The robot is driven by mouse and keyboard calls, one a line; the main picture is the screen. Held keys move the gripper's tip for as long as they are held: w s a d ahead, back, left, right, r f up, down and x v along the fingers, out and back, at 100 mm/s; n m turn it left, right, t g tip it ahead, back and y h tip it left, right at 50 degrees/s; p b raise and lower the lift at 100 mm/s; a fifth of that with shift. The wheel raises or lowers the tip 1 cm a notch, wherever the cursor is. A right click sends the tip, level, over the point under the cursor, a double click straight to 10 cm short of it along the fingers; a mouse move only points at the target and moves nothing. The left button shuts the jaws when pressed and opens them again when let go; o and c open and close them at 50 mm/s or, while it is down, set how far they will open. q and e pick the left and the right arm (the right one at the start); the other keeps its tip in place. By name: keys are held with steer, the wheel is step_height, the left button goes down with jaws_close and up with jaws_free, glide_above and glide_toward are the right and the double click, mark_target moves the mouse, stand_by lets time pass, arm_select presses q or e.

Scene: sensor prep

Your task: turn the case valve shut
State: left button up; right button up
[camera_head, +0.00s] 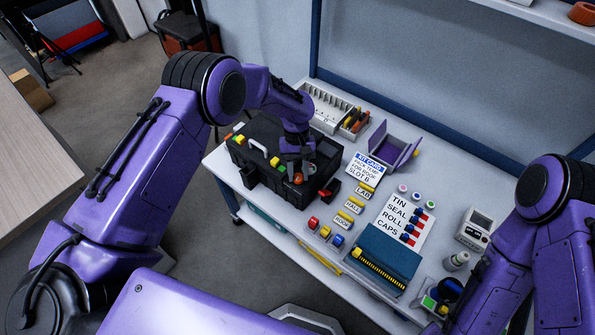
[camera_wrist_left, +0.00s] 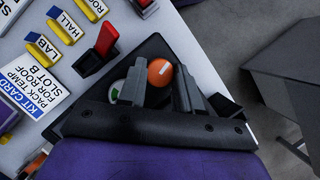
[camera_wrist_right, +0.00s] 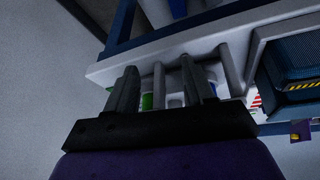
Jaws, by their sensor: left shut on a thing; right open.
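The black case (camera_head: 250,188) stands on the left end of the table. Its valve is an orange round knob (camera_head: 298,178) on the lid; in the left wrist view the knob (camera_wrist_left: 160,71) carries a short white mark. My left gripper (camera_head: 296,168) reaches down onto the case from above. In the left wrist view its fingers (camera_wrist_left: 170,88) stand either side of the knob and are shut on it; the exact contact is partly hidden. A green-and-white round part (camera_wrist_left: 116,90) shows beside the knob.
Right of the case lie a kit card (camera_head: 365,170), yellow-topped labels and coloured blocks. A purple open box (camera_head: 392,148), a sheet with caps (camera_head: 402,222), a teal case (camera_head: 385,258) and a small meter (camera_head: 475,229) fill the table. A red-handled black part (camera_wrist_left: 100,48) sits close to the case.

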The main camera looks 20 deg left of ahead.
arm_select(q)
steer(key=m+y, duration=0.1)
steer(key=m, duration=0.3)
steer(key=m+y, duration=0.1)
steer(key=m, duration=0.1)
steer(key=shift+w+d+y, duration=0.1)
steer(key=shift+d+y, duration=0.15)
steer(key=shift+y, duration=0.05)
steer(key=m+y, duration=0.1)
steer(key=m, duration=0.2)
steer(key=shift+d+r+m, duration=0.1)
steer(key=shift+m, duration=0.3)
steer(key=shift+m+t+y, duration=0.5)
steer(key=shift+m+y, duration=0.1)
steer(key=shift+m, duration=0.9)
steer(key=o, duration=1)
steer(key=shift+o, duration=0.2)
steer(key=b+v, duration=0.1)
steer(key=v, duration=0.9)
steer(key=shift+d+r+b, duration=0.15)
steer(key=shift+d+b, duration=0.05)
steer(key=shift+b, duration=0.1)
